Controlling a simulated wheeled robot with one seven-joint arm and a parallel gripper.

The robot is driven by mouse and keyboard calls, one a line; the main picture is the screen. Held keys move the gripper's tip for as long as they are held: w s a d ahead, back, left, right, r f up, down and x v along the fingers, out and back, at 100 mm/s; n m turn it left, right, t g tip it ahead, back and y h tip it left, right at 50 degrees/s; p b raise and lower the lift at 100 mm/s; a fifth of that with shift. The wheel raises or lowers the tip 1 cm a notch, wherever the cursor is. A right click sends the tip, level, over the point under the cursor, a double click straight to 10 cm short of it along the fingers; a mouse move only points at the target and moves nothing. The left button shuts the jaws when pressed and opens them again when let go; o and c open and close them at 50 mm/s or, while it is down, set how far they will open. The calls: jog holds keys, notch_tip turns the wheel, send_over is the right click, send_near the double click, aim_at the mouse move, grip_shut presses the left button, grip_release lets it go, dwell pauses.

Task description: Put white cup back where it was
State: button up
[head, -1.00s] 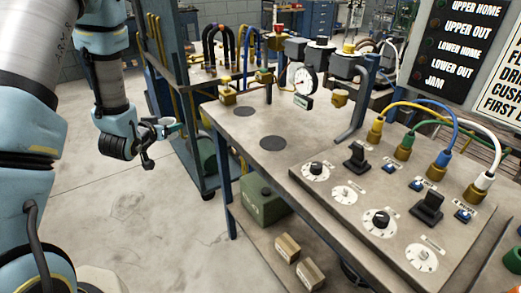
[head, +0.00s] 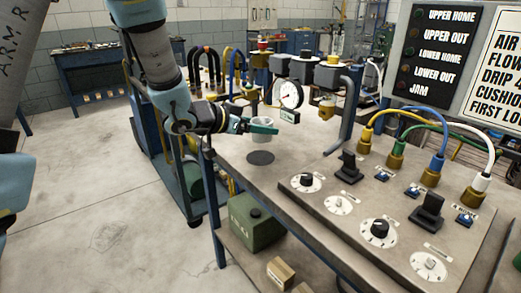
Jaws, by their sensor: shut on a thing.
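The white cup (head: 264,114) shows as a pale, upright shape at the far left part of the bench top, partly hidden by a green fingertip. My gripper (head: 263,127) reaches in from the left and is shut on it. I cannot tell whether the cup's base touches the bench. A dark round spot (head: 260,157) lies bare on the bench (head: 232,165), in front of and below the gripper. The second dark spot seen earlier is hidden, probably behind my gripper.
A pressure gauge (head: 290,95) and valve fittings stand just right of the cup. The panel (head: 379,228) with knobs, switches and coloured hoses fills the bench's right side. A green box (head: 257,221) and cartons (head: 281,272) sit on the lower shelf.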

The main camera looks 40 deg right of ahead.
aim_at(260, 158)
jog(key=shift+f, duration=2.8)
jog(key=shift+f, duration=0.15)
jog(key=o, duration=1.5)
jog(key=shift+c, duration=0.2)
jog(key=shift+w+a+r, duration=0.1)
jog(key=shift+r, duration=0.15)
jog(key=b+v, duration=0.1)
jog(key=v, duration=1)
jog(key=shift+a, duration=0.45)
